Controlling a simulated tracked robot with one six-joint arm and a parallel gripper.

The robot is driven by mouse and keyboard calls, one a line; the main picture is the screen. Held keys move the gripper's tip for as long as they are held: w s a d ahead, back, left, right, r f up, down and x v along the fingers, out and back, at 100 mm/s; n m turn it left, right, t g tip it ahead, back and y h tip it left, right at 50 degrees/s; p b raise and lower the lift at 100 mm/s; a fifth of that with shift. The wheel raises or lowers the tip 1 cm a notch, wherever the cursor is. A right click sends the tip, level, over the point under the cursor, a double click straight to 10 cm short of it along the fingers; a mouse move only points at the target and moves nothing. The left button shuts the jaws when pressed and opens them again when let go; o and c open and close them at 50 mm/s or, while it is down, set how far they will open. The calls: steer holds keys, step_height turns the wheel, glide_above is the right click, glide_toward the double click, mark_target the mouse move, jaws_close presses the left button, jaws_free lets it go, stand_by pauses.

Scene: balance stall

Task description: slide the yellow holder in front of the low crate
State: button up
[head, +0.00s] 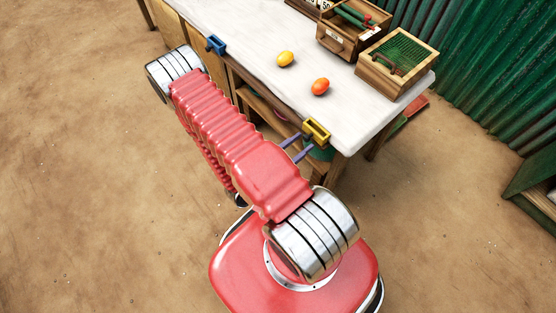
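The yellow holder (317,131) sits on the rail along the table's front edge, near the right corner. It is roughly in line with the green-lined wooden crate (376,77) at the table's right end, which looks like the low crate. A second wooden crate (337,43) stands left of it, holding green and red items. My gripper (305,143) shows only as two thin purple fingers reaching up to the yellow holder from the front. The fingers are apart, with tips at or against the holder. My arm hides the rest of the gripper, and any grip is unclear.
A blue holder (216,44) sits farther left on the same rail (252,86). A yellow fruit (286,59) and an orange fruit (320,86) lie on the white tabletop (235,25). The rail between the holders looks clear, though my arm passes close by.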

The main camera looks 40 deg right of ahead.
steer(key=a, duration=1.3)
steer(key=shift+w, duration=0.4)
stand_by(0.5)
steer(key=s+a+r+m+g+y, duration=0.2)
steer(key=s+a+m+g+y, duration=0.15)
steer(key=s+g, duration=0.2)
steer(key=w+a+r+m+t+y, duration=0.2)
steer(key=w+a+r+m+y, duration=0.3)
steer(key=a+r+m+y, duration=0.5)
steer(key=w+r+m+t+y, duration=0.1)
steer(key=r+t, duration=0.4)
steer(key=r, duration=0.8)
steer(key=w+r+m+t+y, duration=0.2)
steer(key=r+t, duration=0.3)
steer(key=r, duration=0.8)
steer(key=shift+a+r+m+y, duration=0.2)
steer(key=shift+r+m+y, duration=0.15)
steer(key=shift+y, duration=0.4)
